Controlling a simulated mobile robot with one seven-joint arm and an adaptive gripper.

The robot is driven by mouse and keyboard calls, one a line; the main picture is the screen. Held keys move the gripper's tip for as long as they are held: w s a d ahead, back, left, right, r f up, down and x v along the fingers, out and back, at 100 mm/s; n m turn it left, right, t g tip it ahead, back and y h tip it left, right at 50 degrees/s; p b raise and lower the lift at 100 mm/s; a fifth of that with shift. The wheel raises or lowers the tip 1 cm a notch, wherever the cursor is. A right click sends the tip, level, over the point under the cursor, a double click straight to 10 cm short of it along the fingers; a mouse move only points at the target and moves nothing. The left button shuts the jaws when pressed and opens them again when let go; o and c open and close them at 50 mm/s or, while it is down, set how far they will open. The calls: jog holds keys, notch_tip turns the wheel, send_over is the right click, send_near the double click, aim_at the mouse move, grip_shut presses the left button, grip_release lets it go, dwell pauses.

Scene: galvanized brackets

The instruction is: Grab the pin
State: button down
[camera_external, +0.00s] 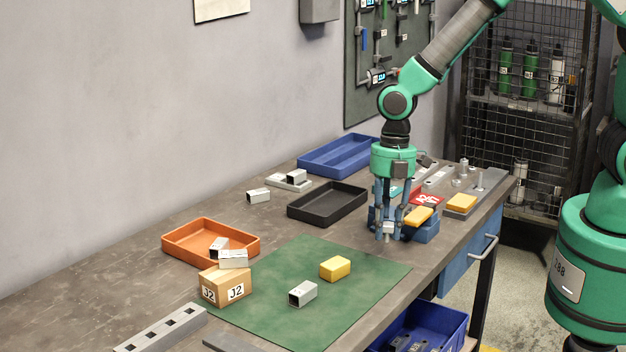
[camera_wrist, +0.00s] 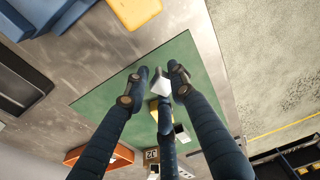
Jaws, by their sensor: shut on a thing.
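My gripper (camera_external: 388,234) points down above the table, just in front of a blue block. Its fingers are closed around a small pale grey piece (camera_external: 388,227). In the wrist view the fingertips meet around this piece (camera_wrist: 160,82), which looks blocky with a bright face. I cannot tell for certain whether it is a pin. Upright grey metal pins (camera_external: 480,180) stand on the grey plate (camera_external: 491,183) at the table's far right, behind my gripper.
A green mat (camera_external: 350,290) carries a yellow block (camera_external: 335,268) and a square metal tube (camera_external: 302,294). Orange (camera_external: 180,243), black (camera_external: 310,211) and blue (camera_external: 320,165) trays line the wall side. A cardboard box (camera_external: 222,285) stands at the mat's left edge.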

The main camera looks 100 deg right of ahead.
aim_at(387, 225)
jog(key=shift+r+p, duration=0.35)
jog(key=shift+r, duration=2.1)
jog(key=shift+a, duration=0.15)
